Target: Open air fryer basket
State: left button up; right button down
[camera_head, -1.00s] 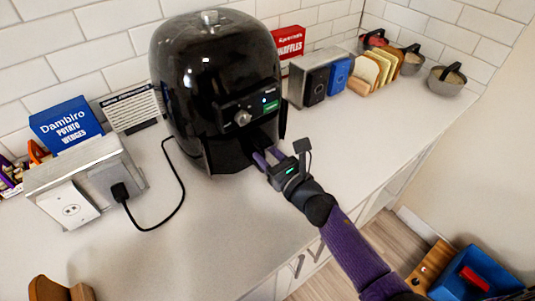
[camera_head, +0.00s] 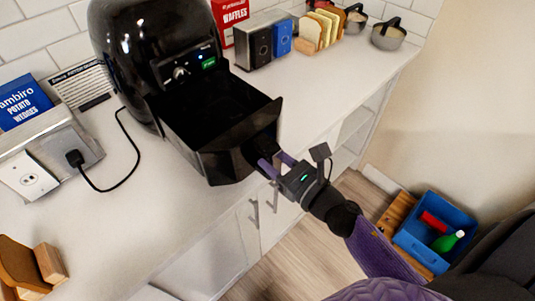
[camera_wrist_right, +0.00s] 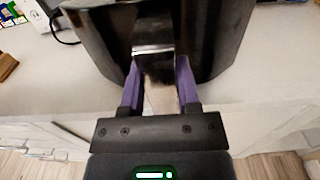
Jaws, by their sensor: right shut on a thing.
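The black air fryer (camera_head: 160,60) stands on the white counter against the tiled wall. Its basket (camera_head: 215,130) is pulled well out of the body, and its empty-looking inside shows from above. My right gripper (camera_head: 270,165) is at the basket's front, with its purple fingers shut on the basket handle (camera_head: 263,147). In the right wrist view, the handle (camera_wrist_right: 153,50) lies between the two fingers (camera_wrist_right: 158,85), with the basket front behind it. My left gripper is not in view.
A silver toaster (camera_head: 262,45), a rack of bread slices (camera_head: 318,32) and metal pots (camera_head: 388,34) stand along the wall. A power cord (camera_head: 135,150) loops left of the fryer. A blue bin (camera_head: 437,232) is low at right. Counter (camera_head: 150,215) in front is clear.

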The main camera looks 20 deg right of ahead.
jog(key=shift+s, duration=0.25)
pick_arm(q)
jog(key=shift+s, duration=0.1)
pick_arm(e)
jog(key=shift+d, duration=0.1)
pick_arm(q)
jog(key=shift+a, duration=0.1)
pick_arm(e)
jog(key=shift+c, duration=1.6)
grip_release()
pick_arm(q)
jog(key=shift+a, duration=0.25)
